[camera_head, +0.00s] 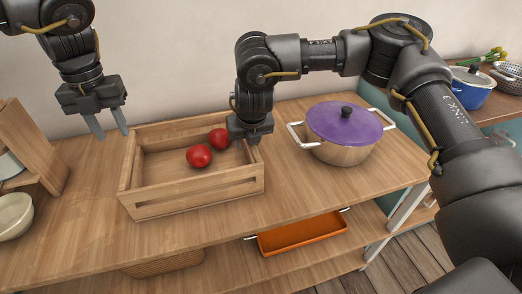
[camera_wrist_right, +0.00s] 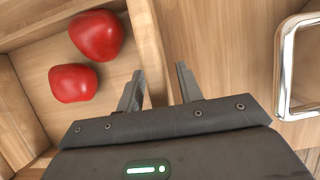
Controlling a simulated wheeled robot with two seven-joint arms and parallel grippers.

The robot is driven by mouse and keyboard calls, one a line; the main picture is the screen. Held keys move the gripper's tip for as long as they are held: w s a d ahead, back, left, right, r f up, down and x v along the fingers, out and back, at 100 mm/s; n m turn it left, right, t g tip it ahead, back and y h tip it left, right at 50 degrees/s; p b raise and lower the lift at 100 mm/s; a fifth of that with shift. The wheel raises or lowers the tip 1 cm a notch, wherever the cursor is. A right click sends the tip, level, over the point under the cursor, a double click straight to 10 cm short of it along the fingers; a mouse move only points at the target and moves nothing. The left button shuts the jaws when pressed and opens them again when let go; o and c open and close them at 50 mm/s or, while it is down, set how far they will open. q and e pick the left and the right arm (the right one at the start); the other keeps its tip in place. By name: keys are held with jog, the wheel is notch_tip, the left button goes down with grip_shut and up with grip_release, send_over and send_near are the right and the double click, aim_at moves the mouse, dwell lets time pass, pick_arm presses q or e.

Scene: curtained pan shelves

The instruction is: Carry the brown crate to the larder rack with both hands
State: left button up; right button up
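My left gripper (camera_head: 110,134) is open and empty, above and just left of the crate's left wall. My right gripper (camera_head: 250,139) is at the crate's right wall; its fingertips are mostly hidden in the head view. In the right wrist view, the fingers of my right gripper (camera_wrist_right: 158,75) are apart, one on each side of the crate's right wall (camera_wrist_right: 148,40). A gap shows beside the outer finger.
A steel pot with a purple lid (camera_head: 345,123) stands right of the crate. An orange tray (camera_head: 303,233) and a wicker basket (camera_head: 165,264) sit on the shelf below. A wooden rack (camera_head: 28,140) and a pale bowl (camera_head: 14,215) are at left. A blue pot (camera_head: 471,88) is at far right.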

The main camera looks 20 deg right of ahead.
jog(key=v, duration=1.2)
dwell(0.3)
